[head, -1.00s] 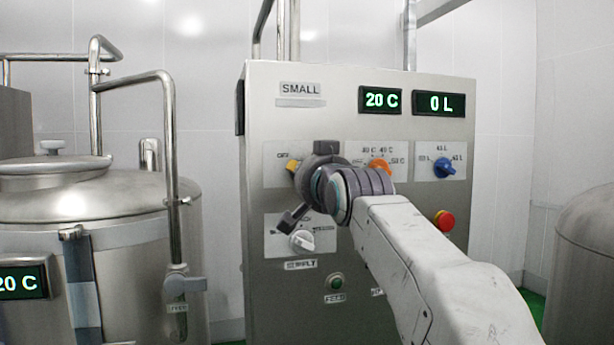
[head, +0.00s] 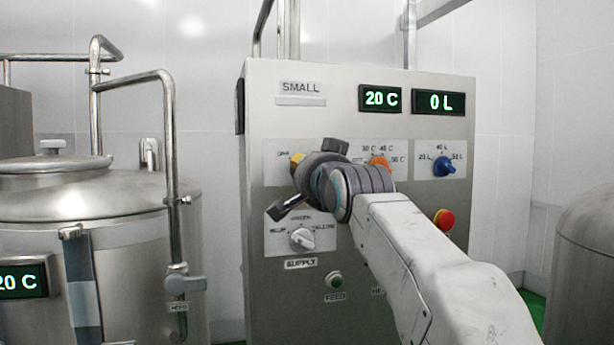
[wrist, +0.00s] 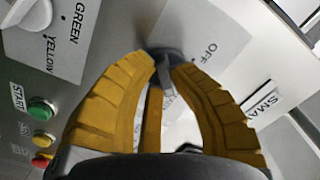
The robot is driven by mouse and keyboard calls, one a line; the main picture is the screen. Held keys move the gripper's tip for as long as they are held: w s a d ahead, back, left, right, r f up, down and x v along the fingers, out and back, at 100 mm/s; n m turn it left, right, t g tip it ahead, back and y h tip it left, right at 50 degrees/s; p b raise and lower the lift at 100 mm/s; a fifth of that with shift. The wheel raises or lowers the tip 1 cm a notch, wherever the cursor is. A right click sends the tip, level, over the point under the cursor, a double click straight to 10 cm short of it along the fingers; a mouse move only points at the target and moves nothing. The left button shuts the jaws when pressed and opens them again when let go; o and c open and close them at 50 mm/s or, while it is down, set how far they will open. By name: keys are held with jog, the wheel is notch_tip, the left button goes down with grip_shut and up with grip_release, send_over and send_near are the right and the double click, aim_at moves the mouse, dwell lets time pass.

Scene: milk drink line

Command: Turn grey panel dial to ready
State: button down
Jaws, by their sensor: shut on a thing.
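The grey dial (wrist: 168,62) shows in the wrist view on a pale plate next to the word OFF. In the head view my gripper (head: 297,163) is at the upper left of the grey panel (head: 400,260), and only a bit of yellow finger shows. My wrist hides the dial there.
An orange dial (head: 380,162) and a blue dial (head: 444,166) sit to the right. A red button (head: 444,218) is lower right. A steel tank (head: 100,205) stands at left.

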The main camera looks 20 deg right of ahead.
jog(key=c, duration=1.1)
grip_release()
jog(key=s, duration=1.2)
